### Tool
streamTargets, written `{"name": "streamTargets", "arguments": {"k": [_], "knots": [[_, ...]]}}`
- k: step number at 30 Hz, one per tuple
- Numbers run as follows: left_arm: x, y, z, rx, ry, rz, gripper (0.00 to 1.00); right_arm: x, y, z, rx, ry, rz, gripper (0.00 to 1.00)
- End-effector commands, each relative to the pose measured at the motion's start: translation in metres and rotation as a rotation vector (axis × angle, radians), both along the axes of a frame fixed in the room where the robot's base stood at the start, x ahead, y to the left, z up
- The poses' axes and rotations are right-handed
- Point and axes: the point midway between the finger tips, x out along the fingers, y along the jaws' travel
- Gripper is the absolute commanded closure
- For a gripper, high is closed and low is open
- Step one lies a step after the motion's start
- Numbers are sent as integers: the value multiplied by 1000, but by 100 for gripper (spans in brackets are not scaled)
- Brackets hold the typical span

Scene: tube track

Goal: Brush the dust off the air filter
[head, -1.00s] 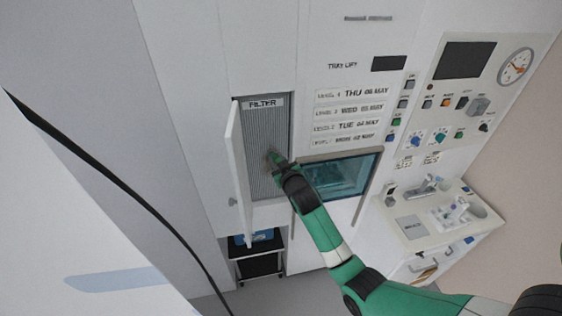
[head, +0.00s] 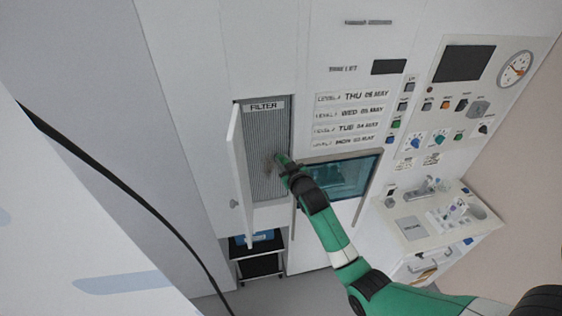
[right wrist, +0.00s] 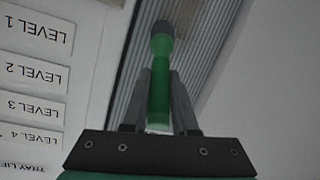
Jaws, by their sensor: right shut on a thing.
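The air filter (head: 258,135) is a grey ribbed panel in a wall recess under a "FILTER" label, behind an open white door. Its ribs also show in the right wrist view (right wrist: 200,62). My right gripper (head: 285,171) is in front of the filter's lower right part. In the right wrist view my right gripper (right wrist: 160,95) is shut on the green handle of a brush (right wrist: 159,84), whose dark head points at the filter. A greyish smudge shows beside the brush tip; I cannot tell whether it is dust or bristles, or whether the brush touches the filter. My left gripper is out of view.
The open filter door (head: 238,165) stands out just left of my right gripper. A teal window (head: 345,178) lies right of the recess. A small cart (head: 260,262) stands below. A counter (head: 412,222) with fixtures is at the right.

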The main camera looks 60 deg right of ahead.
Motion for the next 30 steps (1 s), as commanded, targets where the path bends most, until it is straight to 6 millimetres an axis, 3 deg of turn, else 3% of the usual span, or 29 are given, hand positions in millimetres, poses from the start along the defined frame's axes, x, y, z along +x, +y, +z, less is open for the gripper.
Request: {"name": "streamTargets", "arguments": {"k": [14,30], "knots": [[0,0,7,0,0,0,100,-10,-8,2,-4,-2,-2,100],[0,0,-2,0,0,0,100,7,6,1,-2,-2,0,100]]}}
